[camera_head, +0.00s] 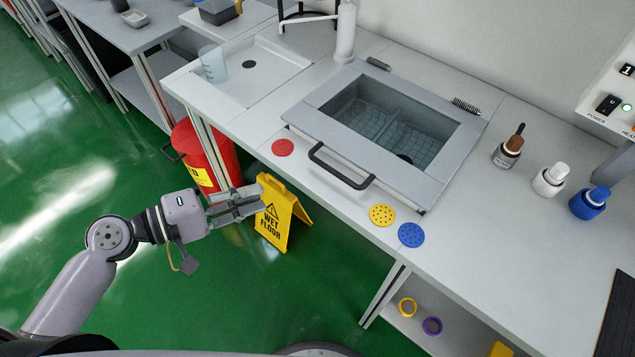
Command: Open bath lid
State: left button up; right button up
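The bath (310,118) is set into the white counter, with a wide grey frame around a rectangular opening. A black bar handle (341,170) sits on the front side of the frame. Through the opening I see a wire grid and a dark round spot inside; whether a clear lid pane covers it, I cannot tell. My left gripper (250,203) is in front of the counter, to the left of the handle and well apart from it. Its fingers point right and look close together, with nothing visible held. My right gripper is not in view.
A yellow wet-floor sign (278,215) and a red bin (203,152) stand close to my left gripper. Red (283,147), yellow (382,215) and blue (411,235) discs lie near the handle. Several bottles, including a blue one (590,203), stand at right.

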pick_arm(q)
jog(key=r, duration=0.1)
jog(key=p, duration=0.4)
send_near(334, 171)
jog(key=shift+h, duration=0.4)
jog(key=x, duration=0.6)
jog(key=f+x, duration=0.1)
jog(key=x, duration=0.2)
jog(key=shift+w+a, duration=0.1)
jog(key=shift+a, duration=0.05)
jog(key=shift+w+d+f, duration=0.15)
jog(key=shift+w+d, duration=0.1)
jog(key=shift+d, duration=0.2)
jog(key=shift+c, duration=0.3)
grip_shut()
